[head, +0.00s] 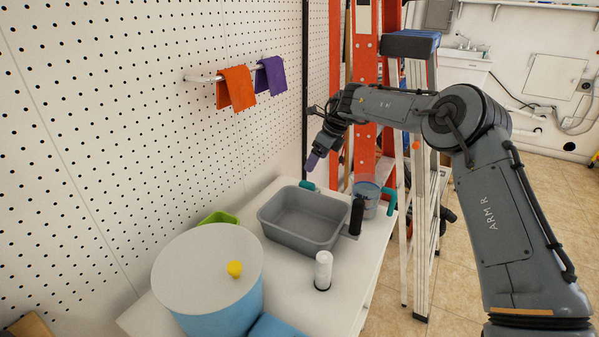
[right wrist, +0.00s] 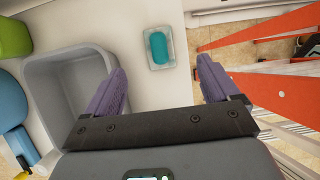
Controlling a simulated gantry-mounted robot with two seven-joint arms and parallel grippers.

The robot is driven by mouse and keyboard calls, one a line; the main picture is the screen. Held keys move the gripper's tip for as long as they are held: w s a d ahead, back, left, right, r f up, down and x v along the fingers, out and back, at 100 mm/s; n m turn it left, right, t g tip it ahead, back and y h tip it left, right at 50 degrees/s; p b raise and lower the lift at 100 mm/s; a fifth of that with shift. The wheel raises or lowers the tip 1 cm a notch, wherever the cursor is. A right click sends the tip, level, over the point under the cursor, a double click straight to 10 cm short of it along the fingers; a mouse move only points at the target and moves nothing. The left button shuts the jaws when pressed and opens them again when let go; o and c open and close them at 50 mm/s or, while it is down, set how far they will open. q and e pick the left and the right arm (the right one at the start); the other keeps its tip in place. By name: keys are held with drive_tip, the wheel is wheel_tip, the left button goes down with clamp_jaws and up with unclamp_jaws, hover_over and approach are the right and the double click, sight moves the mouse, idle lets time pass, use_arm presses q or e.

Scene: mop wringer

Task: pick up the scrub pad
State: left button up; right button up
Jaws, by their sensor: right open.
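The scrub pad (right wrist: 158,47), a teal block, lies in a small clear dish (right wrist: 149,62) on the white counter in the right wrist view. In the head view only a teal bit of the pad (head: 307,185) shows behind the far rim of the grey basin. My right gripper (right wrist: 157,78) is open and empty, its purple fingers spread to either side of the dish in the picture. In the head view my right gripper (head: 314,160) hangs above the far end of the counter, apart from the pad. My left gripper is not in view.
The grey basin (head: 275,229) fills the counter's middle. A clear pitcher (head: 366,198) with a teal handle stands right of it, a white bottle (head: 323,272) in front. A blue drum (head: 209,307) is nearer. An orange ladder (right wrist: 275,82) stands beyond the counter; a pegboard wall (head: 100,130) is left.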

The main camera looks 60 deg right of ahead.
sight(308, 182)
drive_tip(key=shift+w+d+f, duration=0.3)
drive_tip(key=shift+w+f, duration=0.1)
drive_tip(key=shift+f, duration=0.1)
drive_tip(key=f, duration=0.1)
drive_tip(key=a+f+b, duration=0.1)
drive_tip(key=f, duration=0.2)
drive_tip(key=shift+a+f+b, duration=0.25)
drive_tip(key=shift+b, duration=0.05)
drive_tip(key=shift+w+f, duration=0.1)
drive_tip(key=shift+f, duration=0.2)
drive_tip(key=shift+w+d+f, duration=0.1)
drive_tip(key=shift+w+d, duration=0.1)
drive_tip(key=shift+w, duration=0.15)
drive_tip(key=shift+w+f+b, duration=0.1)
drive_tip(key=shift+f+b, duration=0.2)
drive_tip(key=shift+b, duration=0.15)
drive_tip(key=b+x, duration=0.2)
drive_tip(key=x, duration=0.1)
drive_tip(key=shift+f, duration=0.25)
drive_tip(key=shift+w+f+b, duration=0.25)
drive_tip(key=shift+f+b, duration=0.05)
drive_tip(key=shift+f, duration=0.15)
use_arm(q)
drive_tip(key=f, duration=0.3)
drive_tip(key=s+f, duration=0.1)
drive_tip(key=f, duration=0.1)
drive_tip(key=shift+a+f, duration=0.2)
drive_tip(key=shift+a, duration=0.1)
